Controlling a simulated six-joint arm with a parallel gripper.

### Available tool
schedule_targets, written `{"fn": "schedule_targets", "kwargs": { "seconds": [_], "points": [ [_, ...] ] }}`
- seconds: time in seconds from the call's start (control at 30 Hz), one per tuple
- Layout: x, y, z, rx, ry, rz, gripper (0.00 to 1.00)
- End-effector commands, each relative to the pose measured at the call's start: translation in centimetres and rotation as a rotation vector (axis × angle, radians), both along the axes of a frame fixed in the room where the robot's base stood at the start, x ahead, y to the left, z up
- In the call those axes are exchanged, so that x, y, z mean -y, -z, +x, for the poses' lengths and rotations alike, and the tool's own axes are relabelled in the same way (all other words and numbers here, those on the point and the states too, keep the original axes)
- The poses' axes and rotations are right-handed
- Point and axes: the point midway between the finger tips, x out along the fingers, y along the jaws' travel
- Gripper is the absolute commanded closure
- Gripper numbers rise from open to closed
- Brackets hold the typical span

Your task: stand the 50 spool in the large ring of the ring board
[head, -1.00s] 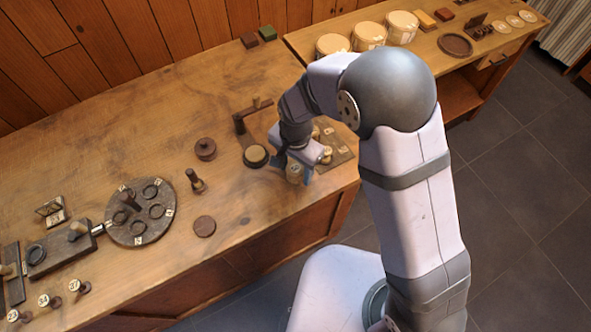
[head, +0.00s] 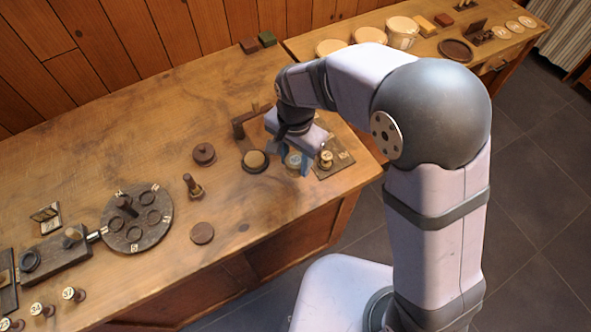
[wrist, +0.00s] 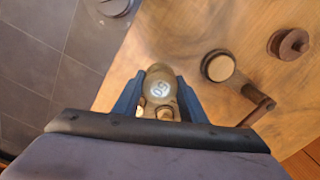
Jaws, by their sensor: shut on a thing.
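My gripper (head: 294,163) is shut on a pale spool (head: 293,159), with one blue finger on each side of it. In the wrist view the spool (wrist: 158,79) is between the fingertips, its round top label facing the camera and seeming to read 50. The spool appears held above the bench near its front edge. A round dark board (head: 154,239) with several raised rings and small number tags lies at the left. Left of it is a dark rectangular block (head: 52,255) with one ring on top. I cannot tell from the tags which ring is large.
A dark rectangular board (head: 343,160) with another pale-topped spool (head: 326,159) lies right of my gripper. A pale-topped round piece (head: 254,160) and a dark bracket (head: 238,130) stand close on the left. A dark spool (head: 193,187) and a flat disc (head: 202,233) stand between here and the round board.

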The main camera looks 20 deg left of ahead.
Motion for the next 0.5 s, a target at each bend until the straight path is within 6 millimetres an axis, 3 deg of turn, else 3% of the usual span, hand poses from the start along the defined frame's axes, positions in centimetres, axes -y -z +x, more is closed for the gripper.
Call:
{"fn": "schedule_targets", "kwargs": {
  "seconds": [0.2,0.5],
  "points": [
    [0.0,-2.5,0.0,0.002,0.0,0.002,0.83],
    [-0.2,-3.4,0.3,-0.001,0.001,-0.001,0.83]
  ]
}}
